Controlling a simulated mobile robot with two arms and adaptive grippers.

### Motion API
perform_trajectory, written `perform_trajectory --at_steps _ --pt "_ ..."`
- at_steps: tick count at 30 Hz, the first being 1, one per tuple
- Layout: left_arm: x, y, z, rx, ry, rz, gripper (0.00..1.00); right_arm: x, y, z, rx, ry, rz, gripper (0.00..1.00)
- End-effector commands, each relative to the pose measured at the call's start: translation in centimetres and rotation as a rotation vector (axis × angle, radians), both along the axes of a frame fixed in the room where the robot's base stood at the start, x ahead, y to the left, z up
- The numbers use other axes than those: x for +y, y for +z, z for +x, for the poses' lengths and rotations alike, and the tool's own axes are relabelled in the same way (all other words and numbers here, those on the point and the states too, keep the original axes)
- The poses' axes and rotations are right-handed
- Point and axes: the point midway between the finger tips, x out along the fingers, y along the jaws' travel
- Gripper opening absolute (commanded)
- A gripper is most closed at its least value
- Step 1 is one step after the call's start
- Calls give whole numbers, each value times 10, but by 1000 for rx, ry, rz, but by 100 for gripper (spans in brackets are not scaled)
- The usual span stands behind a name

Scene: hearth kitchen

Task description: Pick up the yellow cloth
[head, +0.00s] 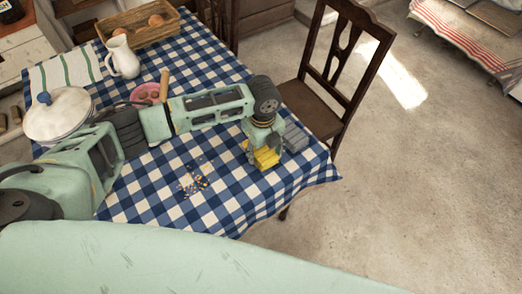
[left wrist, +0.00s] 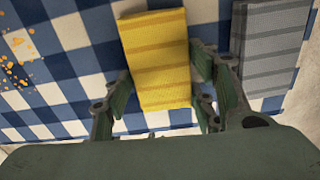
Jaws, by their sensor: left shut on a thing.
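The folded yellow cloth (head: 266,158) is at the right part of the table with the blue and white checked tablecloth (head: 225,205). In the left wrist view the yellow cloth (left wrist: 158,50) is a ribbed rectangle between the fingers. My left gripper (head: 262,152) points down over it and is shut on it; the fingers also show in the left wrist view (left wrist: 165,98). I cannot tell whether the cloth is clear of the table. My right gripper is not in view.
A folded grey cloth (head: 295,137) lies close beside the yellow one, on its right. Crumbs (head: 193,185) are scattered to the left. A white pitcher (head: 122,57), a lidded pot (head: 58,113) and a basket (head: 138,26) stand farther back. A wooden chair (head: 325,75) stands at the table's right side.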

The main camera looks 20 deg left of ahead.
Motion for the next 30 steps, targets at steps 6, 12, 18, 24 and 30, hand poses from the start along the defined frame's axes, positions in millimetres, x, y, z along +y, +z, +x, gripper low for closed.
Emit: perform_trajectory --at_steps 6,12,18,24,30 --pt "0 6 1 -2 0 -1 28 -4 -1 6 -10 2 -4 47" --pt "-1 32 2 -4 0 -2 28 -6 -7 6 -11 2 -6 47" --pt "-32 61 -19 -3 -7 -5 28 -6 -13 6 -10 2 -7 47" --pt "-68 87 -43 -2 -6 -4 28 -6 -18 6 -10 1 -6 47" --pt "-90 104 -59 -1 -1 -2 28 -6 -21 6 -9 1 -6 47"
